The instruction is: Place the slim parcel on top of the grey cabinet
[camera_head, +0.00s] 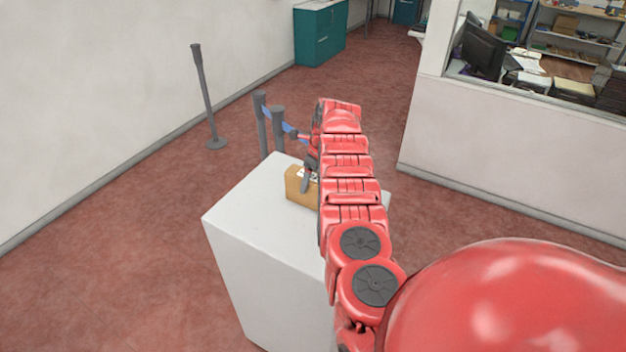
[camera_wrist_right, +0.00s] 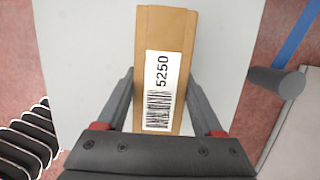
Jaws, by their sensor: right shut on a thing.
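The slim parcel is a narrow brown cardboard box (camera_head: 296,188) at the top of a pale grey, box-shaped cabinet (camera_head: 262,270). In the right wrist view the parcel (camera_wrist_right: 165,28) carries a white label with a barcode and the number 5250. My right gripper (camera_head: 307,180) is shut on the parcel, one finger along each long side, as the wrist view shows. The parcel is over the cabinet top; I cannot tell whether it touches it or hangs just above. My right arm hides part of the parcel and the cabinet's right side. My left gripper is not in view.
Dark barrier posts (camera_head: 278,130) with a blue belt stand just behind the cabinet. Another post (camera_head: 207,100) stands farther left. A teal cabinet (camera_head: 320,35) is at the back wall. A low white wall (camera_head: 510,165) runs along the right. Red floor is free on the left.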

